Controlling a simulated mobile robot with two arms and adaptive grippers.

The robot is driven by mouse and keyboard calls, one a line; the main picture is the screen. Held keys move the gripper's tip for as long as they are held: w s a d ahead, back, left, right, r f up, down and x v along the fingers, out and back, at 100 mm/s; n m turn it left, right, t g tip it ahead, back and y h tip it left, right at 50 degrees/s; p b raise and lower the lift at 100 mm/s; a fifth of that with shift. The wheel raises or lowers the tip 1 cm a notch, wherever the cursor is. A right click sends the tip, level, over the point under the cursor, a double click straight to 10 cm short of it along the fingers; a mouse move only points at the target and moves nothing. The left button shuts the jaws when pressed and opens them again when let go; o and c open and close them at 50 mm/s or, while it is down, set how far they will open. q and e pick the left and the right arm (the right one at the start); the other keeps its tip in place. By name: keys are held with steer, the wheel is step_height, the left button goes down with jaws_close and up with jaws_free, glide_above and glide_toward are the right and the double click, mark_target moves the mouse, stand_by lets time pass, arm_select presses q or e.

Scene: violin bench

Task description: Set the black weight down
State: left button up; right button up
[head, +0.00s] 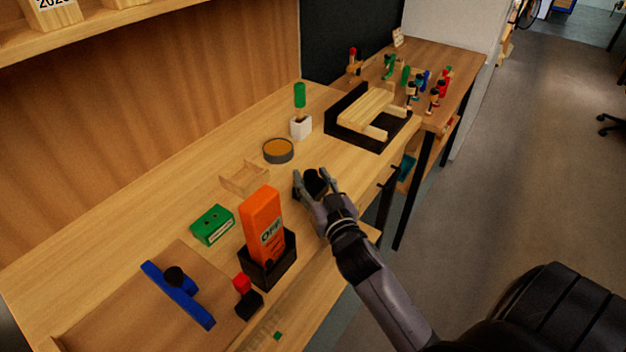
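My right gripper (315,178) comes in from the lower right over the front part of the wooden bench. Its fingers stand on either side of a dark round object, the black weight (316,184), and appear closed on it. The fingers and palm hide part of the weight. I cannot tell whether its underside touches the bench top (345,165). My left gripper is not in view.
Near the gripper stand a round tin (278,150), a small wooden tray (238,187) and an orange box (262,222) in a black holder (270,272). A green box (212,225) sits further back.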

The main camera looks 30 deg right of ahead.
stand_by(0.3)
steer(key=shift+s+a+r+b, duration=0.1)
steer(key=shift+s+a+b, duration=0.25)
steer(key=shift+s, duration=1.6)
steer(key=shift+s+a+f+b, duration=0.15)
steer(key=shift+s+a, duration=0.25)
steer(key=shift+s, duration=1.6)
steer(key=shift+s+a+r+b, duration=0.15)
steer(key=shift+s+a+b, duration=0.2)
steer(key=shift+s, duration=1.6)
